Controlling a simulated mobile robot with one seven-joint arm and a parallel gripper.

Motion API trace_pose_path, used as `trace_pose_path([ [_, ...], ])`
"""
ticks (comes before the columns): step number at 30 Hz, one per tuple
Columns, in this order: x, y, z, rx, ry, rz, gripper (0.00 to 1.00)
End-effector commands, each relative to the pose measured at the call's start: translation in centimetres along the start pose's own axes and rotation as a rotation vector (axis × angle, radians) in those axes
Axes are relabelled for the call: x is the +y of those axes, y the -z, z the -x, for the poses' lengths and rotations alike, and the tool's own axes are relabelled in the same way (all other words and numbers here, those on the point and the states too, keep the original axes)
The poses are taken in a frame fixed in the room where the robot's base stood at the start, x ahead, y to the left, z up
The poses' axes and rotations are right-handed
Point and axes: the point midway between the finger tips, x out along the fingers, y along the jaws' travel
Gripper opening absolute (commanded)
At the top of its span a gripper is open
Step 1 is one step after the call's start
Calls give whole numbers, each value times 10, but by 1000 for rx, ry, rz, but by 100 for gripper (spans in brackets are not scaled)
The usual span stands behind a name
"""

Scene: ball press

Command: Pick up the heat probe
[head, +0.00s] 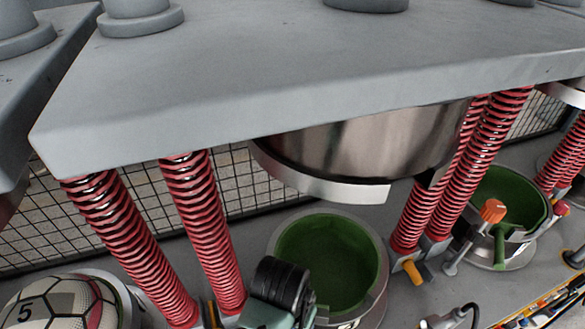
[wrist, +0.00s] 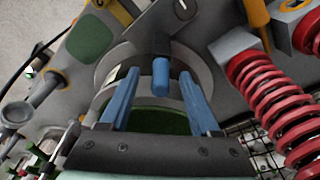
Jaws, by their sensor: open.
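My gripper (wrist: 159,74) shows in the wrist view, with two blue fingers held apart. A short blue cylinder with a dark collar (wrist: 160,76) shows between the fingertips, with a visible gap on each side. I cannot tell whether this is the heat probe or how far it is from the fingers. Behind it is a round grey rim (wrist: 108,62), with green (wrist: 172,122) below it. In the head view, a small grey piece with a dark cable (head: 437,322) is cut off at the bottom edge. My fingers cannot be made out there.
A heavy grey press plate (head: 250,90) with a metal dome (head: 370,145) hangs over a green-lined mould (head: 330,255). Red springs (head: 205,230) stand on both sides. Another green mould (head: 510,200) is at right. A ball (head: 60,305) sits at lower left. Mesh fencing (head: 255,190) is behind.

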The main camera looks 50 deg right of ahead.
Motion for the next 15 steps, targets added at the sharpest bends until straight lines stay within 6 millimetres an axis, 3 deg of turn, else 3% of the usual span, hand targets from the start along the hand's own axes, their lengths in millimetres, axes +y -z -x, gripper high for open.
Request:
trace_pose_path([
  [7, 0, 0, -3, 0, 1, 0, 63],
  [15, 0, 0, -2, 0, 1, 0, 16],
])
